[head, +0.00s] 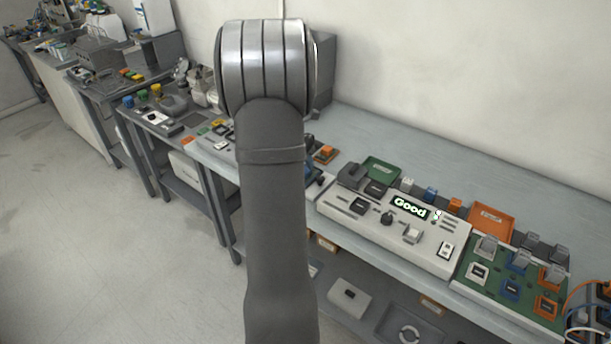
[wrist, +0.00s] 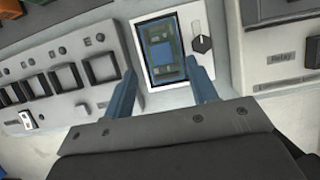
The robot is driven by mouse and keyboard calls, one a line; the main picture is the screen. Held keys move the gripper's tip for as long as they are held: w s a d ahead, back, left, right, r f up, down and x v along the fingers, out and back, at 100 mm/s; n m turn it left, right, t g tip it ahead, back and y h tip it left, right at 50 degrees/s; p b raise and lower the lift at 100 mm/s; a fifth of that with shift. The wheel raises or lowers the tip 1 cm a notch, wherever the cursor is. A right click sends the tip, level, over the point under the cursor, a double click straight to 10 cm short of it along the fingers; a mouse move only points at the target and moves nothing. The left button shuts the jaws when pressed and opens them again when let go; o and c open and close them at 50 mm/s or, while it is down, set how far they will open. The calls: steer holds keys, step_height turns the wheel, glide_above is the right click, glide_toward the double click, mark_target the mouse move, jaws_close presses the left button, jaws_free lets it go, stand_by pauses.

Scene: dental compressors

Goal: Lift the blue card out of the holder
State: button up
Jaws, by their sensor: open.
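In the wrist view, a blue card (wrist: 167,48) with a lighter blue square in its middle sits in a holder (wrist: 152,76) with a white frame and dark opening. My gripper (wrist: 163,76) is open. Its two blue-grey fingers point toward the holder, one near each lower corner of its frame, with nothing between them. I cannot tell how high the fingertips are above the panel. In the head view my own arm fills the middle and hides the gripper, and I cannot make out the card there.
In the wrist view, a black knob (wrist: 202,44) stands close right of the holder. A row of dark square sockets (wrist: 70,75) lies left, and a grey unit (wrist: 285,65) lies right. The head view shows a device reading "Good" (head: 408,207) and a green board (head: 510,290) on the bench.

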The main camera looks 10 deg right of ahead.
steer(key=x, duration=0.5)
steer(key=shift+s+f, duration=0.15)
jaws_close()
